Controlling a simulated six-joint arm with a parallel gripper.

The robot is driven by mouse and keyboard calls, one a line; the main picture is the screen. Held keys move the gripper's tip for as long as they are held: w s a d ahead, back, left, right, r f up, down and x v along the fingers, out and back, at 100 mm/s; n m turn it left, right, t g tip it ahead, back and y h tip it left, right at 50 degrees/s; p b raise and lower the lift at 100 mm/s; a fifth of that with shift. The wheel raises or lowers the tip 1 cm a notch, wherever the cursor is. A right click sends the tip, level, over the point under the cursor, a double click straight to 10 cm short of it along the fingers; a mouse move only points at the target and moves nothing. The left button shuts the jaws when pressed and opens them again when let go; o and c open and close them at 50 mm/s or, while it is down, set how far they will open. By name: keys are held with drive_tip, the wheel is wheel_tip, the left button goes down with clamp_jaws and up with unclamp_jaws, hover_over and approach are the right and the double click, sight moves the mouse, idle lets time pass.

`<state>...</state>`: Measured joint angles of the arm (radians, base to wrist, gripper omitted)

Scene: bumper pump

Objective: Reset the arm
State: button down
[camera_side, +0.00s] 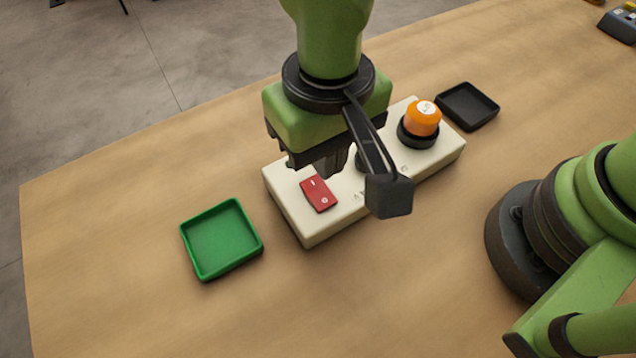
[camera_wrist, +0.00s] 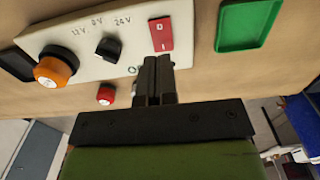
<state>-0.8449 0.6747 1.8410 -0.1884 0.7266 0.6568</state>
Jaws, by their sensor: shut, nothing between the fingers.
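My gripper (camera_side: 330,165) is shut and empty, pointing down over the cream control box (camera_side: 320,232), close to the red rocker switch (camera_side: 318,194). In the wrist view my shut gripper (camera_wrist: 157,60) shows below the red rocker switch (camera_wrist: 161,35). I cannot tell whether the fingertips touch the box. The box also carries an orange knob (camera_side: 422,119) on a black base and a black selector knob (camera_wrist: 109,48) between 12 V, 0 V and 24 V marks. A small red button (camera_wrist: 105,95) shows near the box's edge in the wrist view; in the side view it is hidden.
A green tray (camera_side: 236,203) lies empty left of the box, and a black tray (camera_side: 468,107) lies empty at its far right end. The wooden table (camera_side: 120,220) is clear around them. A grey-yellow object (camera_side: 620,25) stands at the far right corner.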

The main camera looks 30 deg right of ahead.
drive_tip(key=shift+r, duration=0.1)
idle(0.3)
drive_tip(key=d+r+m+t+y, duration=0.2)
drive_tip(key=d+r+m+t, duration=0.15)
drive_tip(key=d+r, duration=1.3)
drive_tip(key=s+d+r+t, duration=0.2)
drive_tip(key=s+d+t, duration=0.1)
drive_tip(key=s, duration=0.3)
drive_tip(key=shift+s+d+r+t, duration=0.2)
drive_tip(key=shift+s+d+t, duration=0.2)
drive_tip(key=shift+d, duration=0.4)
